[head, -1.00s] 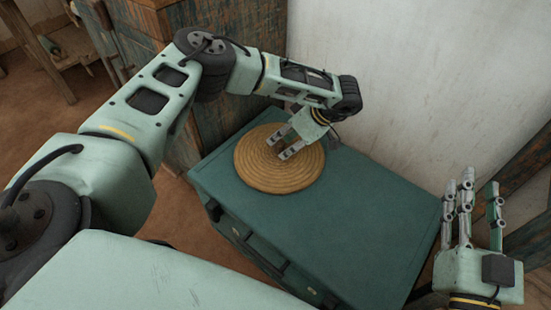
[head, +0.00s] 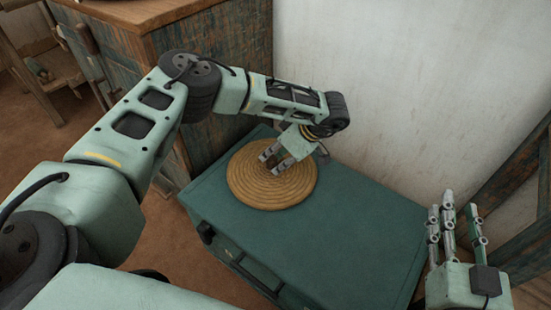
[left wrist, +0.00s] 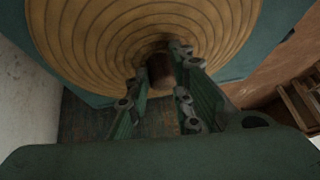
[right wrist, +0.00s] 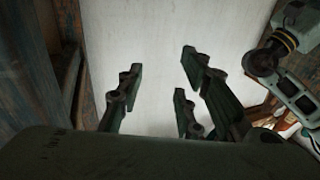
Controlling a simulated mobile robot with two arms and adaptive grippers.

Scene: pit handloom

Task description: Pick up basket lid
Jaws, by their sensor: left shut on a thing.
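The basket lid (head: 283,190) is a round, coiled, straw-coloured disc. It lies on the teal trunk (head: 335,225) in the head view, near the trunk's back left end. My left gripper (head: 272,160) is over the lid's middle, pointing down. In the left wrist view the lid (left wrist: 95,40) fills the top, and the left fingers (left wrist: 160,75) are shut around a small dark knob (left wrist: 162,70) at its centre. I cannot see a gap under the lid. My right gripper (head: 455,225) is empty with its fingers apart and pointing up; they also show in the right wrist view (right wrist: 155,90).
A worn wooden cabinet (head: 225,55) stands behind the trunk on the left. A pale wall (head: 400,80) rises behind the trunk. A dark wooden frame (head: 525,190) leans at the right. The trunk's right half is clear.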

